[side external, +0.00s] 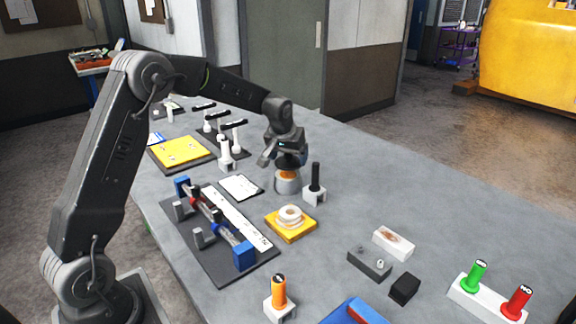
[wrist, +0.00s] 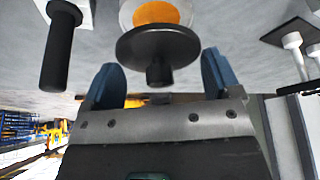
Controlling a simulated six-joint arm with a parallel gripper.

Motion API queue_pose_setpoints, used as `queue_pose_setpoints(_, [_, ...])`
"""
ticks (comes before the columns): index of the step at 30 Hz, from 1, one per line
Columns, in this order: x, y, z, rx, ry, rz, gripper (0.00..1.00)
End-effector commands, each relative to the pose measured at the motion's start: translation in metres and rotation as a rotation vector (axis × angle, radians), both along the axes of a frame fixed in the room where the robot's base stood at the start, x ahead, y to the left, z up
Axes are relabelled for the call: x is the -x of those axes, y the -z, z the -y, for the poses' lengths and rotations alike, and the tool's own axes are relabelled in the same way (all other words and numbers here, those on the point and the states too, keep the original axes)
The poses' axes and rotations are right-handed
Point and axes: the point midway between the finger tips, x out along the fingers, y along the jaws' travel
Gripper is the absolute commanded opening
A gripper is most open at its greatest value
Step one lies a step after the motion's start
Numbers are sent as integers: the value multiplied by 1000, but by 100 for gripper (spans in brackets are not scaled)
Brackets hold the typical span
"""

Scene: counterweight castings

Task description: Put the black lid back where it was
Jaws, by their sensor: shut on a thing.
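The black lid (wrist: 158,47) is a round disc with a short knob. In the wrist view it sits between the blue fingertips of my gripper (wrist: 163,65), which is shut on it, apparently at the rim. In the side view my gripper (side external: 287,152) holds the lid (side external: 291,161) just above a pale grey round pot (side external: 288,184). Orange contents (side external: 287,174) show in the gap between lid and pot. The wrist view also shows the orange (wrist: 160,13) beyond the lid. Whether the lid is centred over the pot is hard to tell.
A black-handled peg in a white block (side external: 315,185) stands close right of the pot. White posts with black handles (side external: 226,153) stand to the left. The table at the back right is clear.

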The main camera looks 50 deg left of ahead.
Motion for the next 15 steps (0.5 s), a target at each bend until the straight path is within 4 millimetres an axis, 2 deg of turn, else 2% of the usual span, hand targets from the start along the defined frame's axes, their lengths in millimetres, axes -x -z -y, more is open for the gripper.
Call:
queue_pose_setpoints(3, [1, 20, 0, 2, 0, -5, 60])
queue_pose_setpoints(6, [1, 31, 0, 1, 0, -3, 60])
queue_pose_setpoints(15, [1, 33, 0, 0, 0, -1, 60])
